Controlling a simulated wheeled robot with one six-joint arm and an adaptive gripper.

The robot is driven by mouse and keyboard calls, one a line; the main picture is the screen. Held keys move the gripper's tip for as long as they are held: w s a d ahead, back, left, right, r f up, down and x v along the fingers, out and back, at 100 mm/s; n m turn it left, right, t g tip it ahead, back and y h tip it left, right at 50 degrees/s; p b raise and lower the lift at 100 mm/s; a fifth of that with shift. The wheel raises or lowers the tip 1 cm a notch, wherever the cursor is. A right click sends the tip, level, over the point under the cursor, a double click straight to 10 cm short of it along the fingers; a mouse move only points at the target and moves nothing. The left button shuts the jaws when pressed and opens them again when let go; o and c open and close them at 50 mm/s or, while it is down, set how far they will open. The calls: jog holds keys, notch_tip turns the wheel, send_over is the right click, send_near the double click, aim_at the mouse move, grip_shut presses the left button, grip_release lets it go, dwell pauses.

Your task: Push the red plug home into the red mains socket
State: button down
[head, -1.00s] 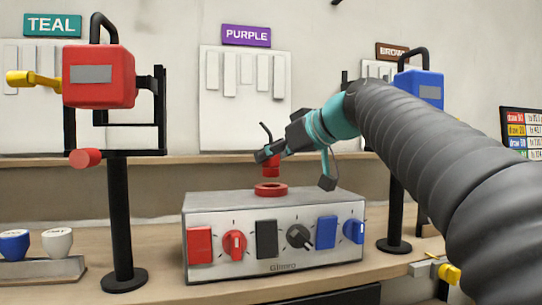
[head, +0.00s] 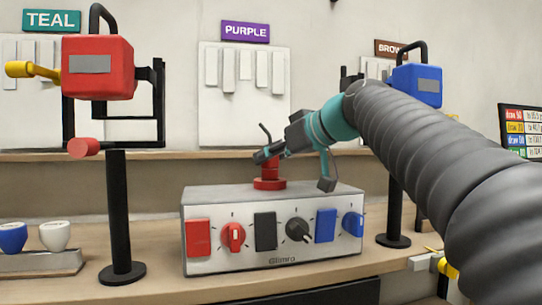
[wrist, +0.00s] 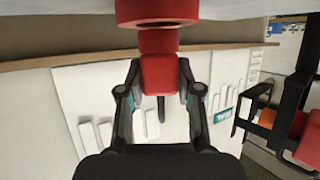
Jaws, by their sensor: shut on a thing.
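The red plug (head: 271,172) stands upright at the red mains socket (head: 269,184), a red ring on top of a grey box. My gripper (head: 266,156) is shut on the plug from above. In the wrist view the plug (wrist: 158,73) sits between both fingertips (wrist: 158,82), its black cable hanging free. There the socket ring (wrist: 157,12) is at the top edge, with a narrower red part of the plug between it and the fingers. The plug's lower end meets the ring; how deep it sits I cannot tell.
The grey box (head: 275,247) has red, black and blue switches and knobs on its front. A red machine on a black stand (head: 118,205) is at the left, a blue machine (head: 416,85) behind my arm. White and blue knobs (head: 55,235) stand at the far left.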

jog(key=shift+f+b, duration=0.95)
jog(key=shift+f, duration=0.05)
dwell(0.6)
jog(key=c, duration=0.7)
grip_release()
jog(key=v, duration=1.2)
